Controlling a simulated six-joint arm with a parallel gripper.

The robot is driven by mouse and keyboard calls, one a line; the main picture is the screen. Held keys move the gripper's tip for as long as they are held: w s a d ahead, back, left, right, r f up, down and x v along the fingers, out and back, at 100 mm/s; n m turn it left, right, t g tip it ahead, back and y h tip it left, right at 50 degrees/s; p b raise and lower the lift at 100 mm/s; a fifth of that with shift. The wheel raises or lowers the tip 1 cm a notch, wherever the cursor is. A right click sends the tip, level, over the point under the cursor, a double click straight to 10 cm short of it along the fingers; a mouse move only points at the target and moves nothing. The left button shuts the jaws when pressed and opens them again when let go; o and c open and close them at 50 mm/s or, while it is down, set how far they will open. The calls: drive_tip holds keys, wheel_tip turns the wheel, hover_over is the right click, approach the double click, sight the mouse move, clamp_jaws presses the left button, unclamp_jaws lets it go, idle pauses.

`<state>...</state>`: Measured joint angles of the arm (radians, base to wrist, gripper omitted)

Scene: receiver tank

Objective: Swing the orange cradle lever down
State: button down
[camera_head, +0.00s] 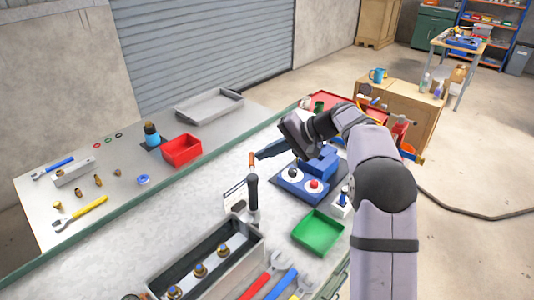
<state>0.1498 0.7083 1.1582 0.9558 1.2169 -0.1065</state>
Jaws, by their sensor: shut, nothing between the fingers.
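My gripper (261,154) reaches left from the arm over the bench, its fingers shut and empty. A small upright orange piece (252,160), which looks like the lever's handle, shows right at the left end of the fingertips. I cannot tell whether they touch. Below it stands a dark post with a rounded top (252,184). Whether the orange piece joins this post cannot be told. A dark grey open tank (176,272) with several brass fittings inside stands in front, at the lower left of the post.
A blue control box (291,184) with knobs sits right of the post, under my arm. A green tray (318,233) and wrenches (264,275) lie nearer. A red bin (181,150) and grey tray (208,106) are on the back bench.

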idle(0.4)
drive_tip(key=d+r, duration=0.7)
drive_tip(key=d, duration=0.4)
drive_tip(key=shift+d+p, duration=0.3)
drive_tip(key=shift+d, duration=0.05)
